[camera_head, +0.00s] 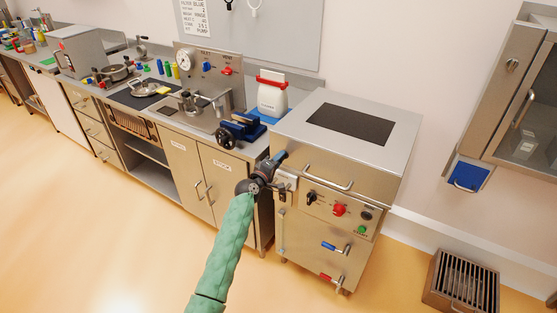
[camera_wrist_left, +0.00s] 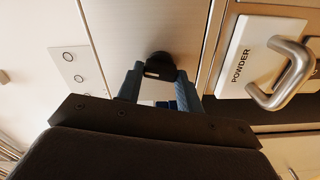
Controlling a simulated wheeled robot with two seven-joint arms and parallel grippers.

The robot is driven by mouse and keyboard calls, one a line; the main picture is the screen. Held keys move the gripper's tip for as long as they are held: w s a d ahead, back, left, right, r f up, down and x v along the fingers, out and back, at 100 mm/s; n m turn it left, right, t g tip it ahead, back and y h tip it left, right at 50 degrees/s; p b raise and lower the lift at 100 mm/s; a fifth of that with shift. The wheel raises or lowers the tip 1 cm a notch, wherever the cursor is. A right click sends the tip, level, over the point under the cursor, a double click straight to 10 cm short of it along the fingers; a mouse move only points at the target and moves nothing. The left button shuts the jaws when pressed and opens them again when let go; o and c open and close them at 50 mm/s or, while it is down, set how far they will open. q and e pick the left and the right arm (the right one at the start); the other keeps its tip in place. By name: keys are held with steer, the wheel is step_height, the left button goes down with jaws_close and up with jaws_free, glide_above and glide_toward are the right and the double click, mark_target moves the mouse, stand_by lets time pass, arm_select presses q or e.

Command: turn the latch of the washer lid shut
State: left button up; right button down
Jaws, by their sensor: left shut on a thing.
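The washer (camera_head: 325,235) is a steel cabinet with a flat lid (camera_head: 385,112) that has a dark panel in its top and lies down on the body. A bar handle (camera_head: 328,183) is on its front. My left gripper (camera_head: 279,158) is at the washer's front left upper corner. In the left wrist view its two blue-grey fingers (camera_wrist_left: 158,88) are shut on a black knob (camera_wrist_left: 160,66), apparently the latch. The arm hides the latch in the head view, so its angle cannot be told. My right gripper is not in view.
A white drawer front marked POWDER (camera_wrist_left: 244,62) with a bar handle (camera_wrist_left: 284,75) is close beside the gripper. Knobs and a red button (camera_head: 339,210) are on the washer's front. A blue vise (camera_head: 240,129) stands on the counter to the left. A floor grate (camera_head: 462,285) is at right.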

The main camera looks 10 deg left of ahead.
arm_select(q)
steer(key=n, duration=0.2)
steer(key=shift+a+n+p, duration=0.25)
steer(key=shift+n+p, duration=0.05)
steer(key=shift+n, duration=0.1)
steer(key=o, duration=1)
steer(key=shift+a+f, duration=0.15)
steer(key=shift+b+v, duration=1.15)
steer(key=shift+v, duration=2.7)
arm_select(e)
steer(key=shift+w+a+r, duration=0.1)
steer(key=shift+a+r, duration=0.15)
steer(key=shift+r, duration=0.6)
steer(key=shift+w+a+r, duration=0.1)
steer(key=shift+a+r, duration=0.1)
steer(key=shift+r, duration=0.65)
